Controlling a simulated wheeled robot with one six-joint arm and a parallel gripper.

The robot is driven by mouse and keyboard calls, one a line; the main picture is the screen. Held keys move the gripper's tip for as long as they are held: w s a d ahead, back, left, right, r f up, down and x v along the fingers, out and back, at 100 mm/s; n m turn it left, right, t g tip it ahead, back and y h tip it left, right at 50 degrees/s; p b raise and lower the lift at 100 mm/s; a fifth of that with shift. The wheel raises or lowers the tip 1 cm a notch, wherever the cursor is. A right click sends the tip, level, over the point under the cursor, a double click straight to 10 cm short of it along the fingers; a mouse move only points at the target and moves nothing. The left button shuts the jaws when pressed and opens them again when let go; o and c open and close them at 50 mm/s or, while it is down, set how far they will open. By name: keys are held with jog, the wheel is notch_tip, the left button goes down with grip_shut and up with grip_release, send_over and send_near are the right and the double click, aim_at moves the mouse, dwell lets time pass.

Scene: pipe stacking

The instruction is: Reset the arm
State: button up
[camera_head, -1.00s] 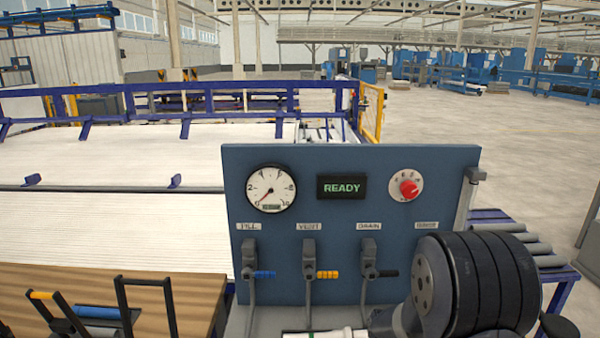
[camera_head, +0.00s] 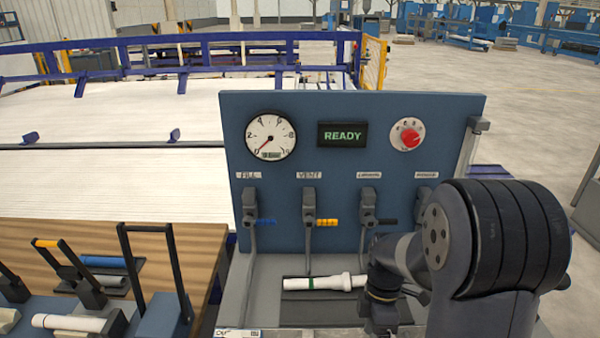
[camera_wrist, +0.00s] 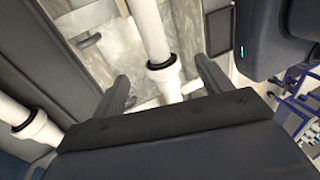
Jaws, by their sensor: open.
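My gripper (camera_wrist: 165,88) is open in the wrist view, its two dark fingers spread apart. A white pipe with a collar (camera_wrist: 152,35) shows between and beyond the fingers; whether they touch it cannot be told. A second white pipe (camera_wrist: 18,118) with a collar lies at the left of that view. In the head view, a white pipe with a green band (camera_head: 325,283) lies level on the bench below the panel. My arm (camera_head: 450,240) stands at its right, and the fingers cannot be made out there.
A blue panel (camera_head: 340,165) with a gauge, a READY display, a red knob and several levers stands upright behind the pipe. At lower left are black-handled holders (camera_head: 150,260) and another white pipe (camera_head: 68,322) near a wooden table (camera_head: 190,245).

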jog(key=x, duration=0.5)
jog(key=shift+s+f, duration=0.15)
jog(key=shift+f, duration=0.1)
notch_tip(320, 180, up, 9)
jog(key=p, duration=0.7)
jog(key=shift+f, duration=0.1)
jog(key=w+f+t+b, duration=0.2)
jog(key=w+t+b, duration=0.2)
jog(key=w+b, duration=0.9)
jog(key=shift+h, duration=0.4)
jog(key=w+f+p, duration=0.1)
jog(key=f, duration=0.2)
jog(key=w+f+p, duration=0.1)
jog(key=f, duration=0.1)
jog(key=w+f+p, duration=0.1)
jog(key=f+p, duration=0.1)
jog(key=f, duration=0.1)
jog(key=shift+w+a+f, duration=0.1)
jog(key=shift+a+f, duration=0.05)
jog(key=shift+f, duration=0.2)
jog(key=shift+r, duration=0.1)
